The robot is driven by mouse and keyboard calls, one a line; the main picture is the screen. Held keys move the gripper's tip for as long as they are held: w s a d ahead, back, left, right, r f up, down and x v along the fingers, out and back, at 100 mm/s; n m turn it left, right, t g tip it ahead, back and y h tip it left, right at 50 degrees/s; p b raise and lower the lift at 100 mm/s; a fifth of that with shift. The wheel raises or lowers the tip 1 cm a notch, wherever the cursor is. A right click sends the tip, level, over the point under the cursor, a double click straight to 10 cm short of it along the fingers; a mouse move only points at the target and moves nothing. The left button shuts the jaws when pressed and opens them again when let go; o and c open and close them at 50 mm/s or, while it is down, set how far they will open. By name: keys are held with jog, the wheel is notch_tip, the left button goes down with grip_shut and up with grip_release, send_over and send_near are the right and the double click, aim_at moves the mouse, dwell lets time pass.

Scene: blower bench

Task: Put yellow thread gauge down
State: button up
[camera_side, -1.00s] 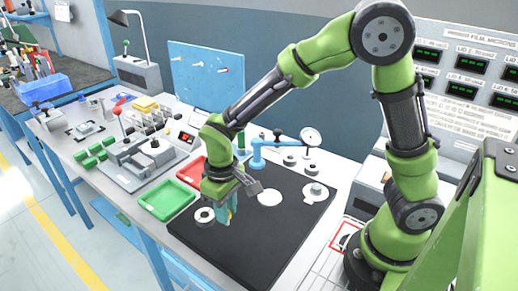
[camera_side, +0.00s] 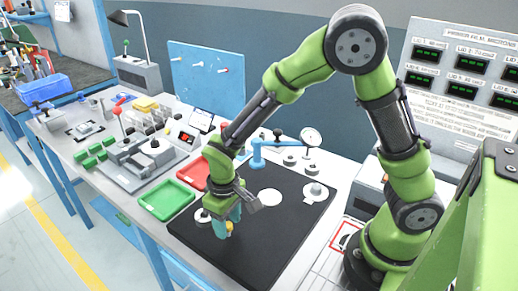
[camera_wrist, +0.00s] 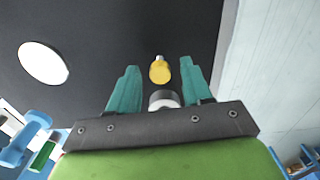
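The yellow thread gauge (camera_wrist: 160,71) shows in the wrist view between my fingers, with a gap on each side. It has a pale tip. In the side view only a small yellow part of the gauge (camera_side: 229,227) shows beside my fingers, low over the black mat (camera_side: 262,250). My gripper (camera_wrist: 161,85) is open, its teal fingers apart. In the side view my gripper (camera_side: 227,226) points down at the mat's front left part. A pale, dark-edged round part (camera_wrist: 163,98) lies close to the gauge; I cannot tell whether it belongs to it.
A white disc (camera_side: 270,197) lies flat on the mat. A metal ring (camera_side: 202,215) is partly hidden left of my gripper. Green (camera_side: 167,200) and red (camera_side: 194,172) trays stand to the left. A blue dial stand (camera_side: 258,155) is behind. The mat's front right is clear.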

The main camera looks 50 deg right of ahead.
aim_at(228, 225)
jog(key=shift+r, duration=0.1)
notch_tip(228, 225, up, 12)
jog(key=s+d+r+m+t+y, duration=0.2)
jog(key=s+d+r+m+t, duration=0.3)
jog(key=s+d+r+t, duration=0.2)
jog(key=s+d+r, duration=0.2)
jog(key=s, duration=0.1)
jog(key=shift+s+r, duration=0.25)
jog(key=shift+r, duration=0.1)
jog(key=shift+d, duration=0.1)
dwell(1.2)
